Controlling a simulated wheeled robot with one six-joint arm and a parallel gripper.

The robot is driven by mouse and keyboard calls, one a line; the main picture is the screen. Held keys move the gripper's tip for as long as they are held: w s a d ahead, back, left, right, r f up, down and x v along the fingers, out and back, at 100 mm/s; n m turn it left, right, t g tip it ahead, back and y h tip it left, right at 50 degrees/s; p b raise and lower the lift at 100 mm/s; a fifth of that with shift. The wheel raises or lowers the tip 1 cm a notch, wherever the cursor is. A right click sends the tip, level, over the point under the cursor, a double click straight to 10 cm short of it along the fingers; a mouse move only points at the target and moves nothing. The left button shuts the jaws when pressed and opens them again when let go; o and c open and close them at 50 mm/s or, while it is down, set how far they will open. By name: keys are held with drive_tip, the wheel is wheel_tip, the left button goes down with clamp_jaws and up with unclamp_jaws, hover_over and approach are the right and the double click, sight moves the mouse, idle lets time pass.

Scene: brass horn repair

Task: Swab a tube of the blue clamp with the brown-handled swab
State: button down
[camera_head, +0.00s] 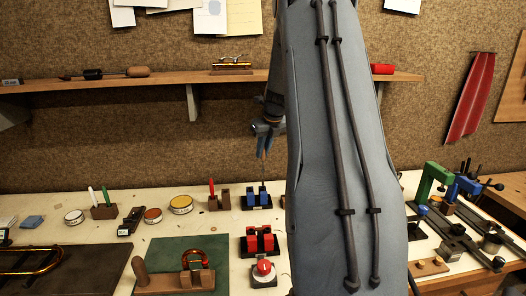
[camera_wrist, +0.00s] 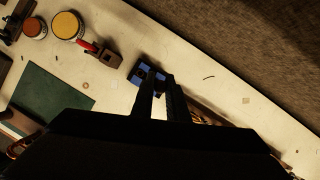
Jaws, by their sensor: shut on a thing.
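The blue clamp (camera_head: 250,201) sits on the pale bench just left of my arm, with two blue blocks on a dark base. It also shows in the wrist view (camera_wrist: 143,74), just beyond my fingertips. My gripper (camera_head: 266,133) is above the clamp, pointing down, shut on the brown-handled swab (camera_head: 264,148). The swab hangs nearly upright, and its thin lower end reaches down to the clamp's top. I cannot tell whether its tip is inside a tube. In the wrist view my fingers (camera_wrist: 162,84) hide most of the swab.
A red clamp (camera_head: 249,244) stands nearer, with a red-topped item (camera_head: 263,268) before it. A wooden block with a red-handled tool (camera_head: 224,199) and a yellow tin (camera_head: 181,204) stand left. A green clamp (camera_head: 432,178) stands right. A shelf (camera_head: 170,78) runs behind.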

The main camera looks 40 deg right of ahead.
sight(263, 169)
drive_tip(key=shift+f, duration=0.15)
drive_tip(key=shift+f+b, duration=0.85)
drive_tip(key=shift+f, duration=2.1)
drive_tip(key=shift+r, duration=0.1)
drive_tip(key=shift+r+p, duration=1.75)
drive_tip(key=shift+r, duration=0.2)
drive_tip(key=shift+f, duration=0.15)
drive_tip(key=shift+f+b, duration=0.65)
drive_tip(key=shift+f, duration=1.25)
drive_tip(key=shift+r, duration=0.1)
